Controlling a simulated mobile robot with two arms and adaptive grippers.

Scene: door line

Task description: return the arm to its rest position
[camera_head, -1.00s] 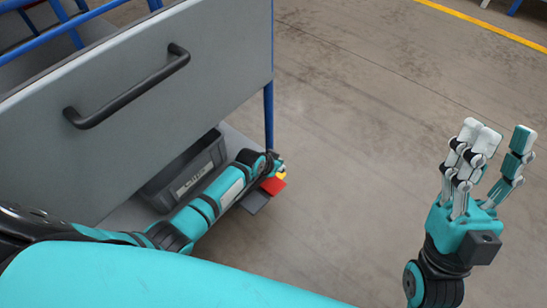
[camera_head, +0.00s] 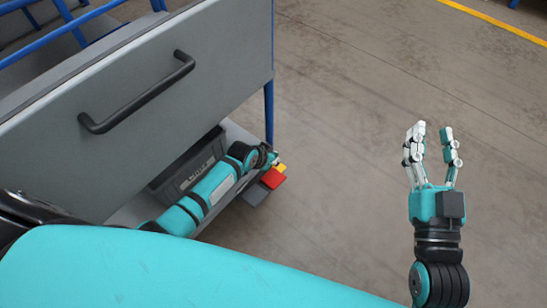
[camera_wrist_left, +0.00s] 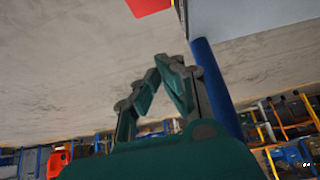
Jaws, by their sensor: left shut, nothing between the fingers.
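My left arm reaches in from the left in the head view, below the grey drawer front (camera_head: 160,90). Its gripper (camera_head: 272,160) is at the blue post by the lower shelf's right end, mostly hidden behind the wrist. In the left wrist view the left gripper (camera_wrist_left: 163,72) has its fingers together, with nothing between them, beside the blue post (camera_wrist_left: 217,85). My right gripper (camera_head: 430,140) stands upright over the floor at the right of the head view. Its fingers are apart and empty.
A dark grey bin (camera_head: 190,165) stands on the lower shelf (camera_head: 238,133) behind my left forearm. A red piece (camera_head: 273,178) and a dark grey piece (camera_head: 255,195) show near the left gripper. The floor (camera_head: 345,110) between the grippers is clear.

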